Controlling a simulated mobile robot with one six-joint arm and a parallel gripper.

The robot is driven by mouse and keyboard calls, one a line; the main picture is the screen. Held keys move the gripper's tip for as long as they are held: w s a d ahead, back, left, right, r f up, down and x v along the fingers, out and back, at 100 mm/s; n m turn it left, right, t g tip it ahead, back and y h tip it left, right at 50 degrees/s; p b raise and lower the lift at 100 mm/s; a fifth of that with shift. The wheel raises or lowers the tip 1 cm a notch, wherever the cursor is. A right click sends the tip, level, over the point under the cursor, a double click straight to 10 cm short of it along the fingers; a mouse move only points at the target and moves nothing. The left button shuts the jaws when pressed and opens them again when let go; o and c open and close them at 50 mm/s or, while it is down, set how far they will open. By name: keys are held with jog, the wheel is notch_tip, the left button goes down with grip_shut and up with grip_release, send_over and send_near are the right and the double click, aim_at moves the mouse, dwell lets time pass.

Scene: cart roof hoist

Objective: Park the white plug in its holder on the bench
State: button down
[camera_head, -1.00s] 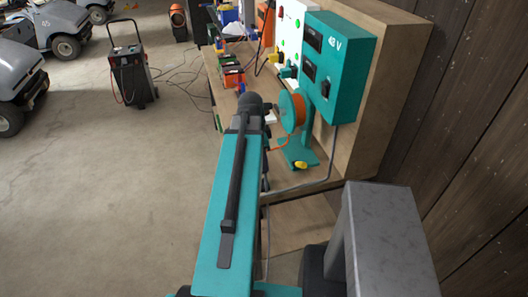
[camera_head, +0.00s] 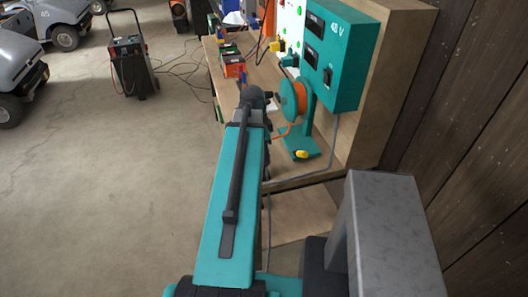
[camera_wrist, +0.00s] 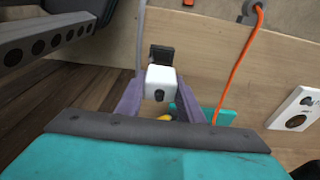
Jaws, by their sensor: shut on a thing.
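The white plug (camera_wrist: 159,82), a small white block with a dark round spot, is held between the purple fingers of my gripper (camera_wrist: 160,92) in the wrist view. A dark block (camera_wrist: 161,54) shows just beyond it; I cannot tell whether it belongs to the plug. A white plate (camera_wrist: 296,121) with a round dark opening lies on the bench at the right, apart from the plug; it may be the holder, but I cannot be sure. In the head view my wrist hides the fingers and plug, above the near part of the bench (camera_head: 234,118).
A teal stand (camera_head: 300,138) with an orange cable reel (camera_head: 301,97) and a yellow knob (camera_head: 301,154) stands right of my wrist, below a teal 48 V box (camera_head: 340,50). An orange cable (camera_wrist: 237,62) crosses the wrist view. Open floor (camera_head: 120,190) lies left.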

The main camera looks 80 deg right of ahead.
jog(key=shift+f+b, duration=0.75)
jog(key=shift+f, duration=0.9)
jog(key=shift+f+b, duration=0.8)
jog(key=shift+f, duration=0.85)
dwell(1.5)
jog(key=c, duration=1.1)
grip_release()
jog(key=shift+r, duration=0.15)
jog(key=shift+w+a+r+b, duration=0.25)
jog(key=shift+r+b, duration=0.35)
jog(key=shift+r, duration=1.65)
jog(key=shift+w+a+r+b, duration=0.1)
jog(key=shift+w+r+b, duration=0.4)
jog(key=shift+r, duration=1.75)
jog(key=shift+w+a+r+b, duration=0.15)
jog(key=shift+r+b, duration=0.55)
jog(key=shift+r, duration=1.55)
